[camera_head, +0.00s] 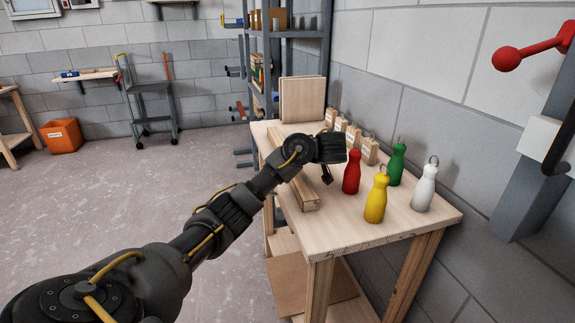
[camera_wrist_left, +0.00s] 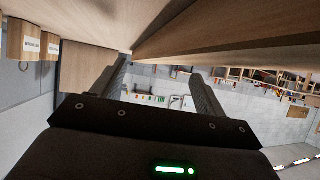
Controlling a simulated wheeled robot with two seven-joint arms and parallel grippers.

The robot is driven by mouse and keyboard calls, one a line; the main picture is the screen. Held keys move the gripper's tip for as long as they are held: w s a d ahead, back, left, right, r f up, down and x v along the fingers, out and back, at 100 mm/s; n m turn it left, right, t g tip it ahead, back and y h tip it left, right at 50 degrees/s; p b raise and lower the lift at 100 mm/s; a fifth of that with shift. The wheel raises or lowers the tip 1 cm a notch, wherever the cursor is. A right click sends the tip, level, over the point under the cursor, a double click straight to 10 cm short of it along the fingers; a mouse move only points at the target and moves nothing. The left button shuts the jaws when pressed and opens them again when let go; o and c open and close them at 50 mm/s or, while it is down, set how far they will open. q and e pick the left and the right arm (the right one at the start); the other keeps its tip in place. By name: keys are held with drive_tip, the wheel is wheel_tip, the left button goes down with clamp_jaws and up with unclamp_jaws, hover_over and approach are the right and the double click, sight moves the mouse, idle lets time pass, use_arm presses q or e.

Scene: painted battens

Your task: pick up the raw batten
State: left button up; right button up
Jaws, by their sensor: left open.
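The raw batten (camera_head: 304,188), a plain pale wooden bar, lies lengthwise along the left side of the workbench top (camera_head: 340,222). My left arm crosses over it and hides its middle. My left gripper (camera_head: 326,172) is low over the bench, close to the batten on its right side, with a dark finger pointing down. In the left wrist view, the two fingers of my left gripper (camera_wrist_left: 158,82) are spread with nothing between them. A long wooden bar that looks like the batten (camera_wrist_left: 235,40) spans the top of that view, beyond the fingertips. Contact cannot be told. My right gripper is out of view.
Red (camera_head: 351,174), yellow (camera_head: 376,199), green (camera_head: 397,165) and white (camera_head: 424,190) bottle-shaped things with wire loops stand right of the gripper. Labelled wooden blocks (camera_head: 370,151) line the wall behind. Boards (camera_head: 303,99) stand at the bench's far end.

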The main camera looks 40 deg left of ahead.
use_arm(q)
drive_tip(key=shift+s+r, duration=0.3)
drive_tip(key=shift+r, duration=0.1)
drive_tip(key=shift+x, duration=2.75)
drive_tip(key=shift+d+f, duration=0.15)
clamp_jaws()
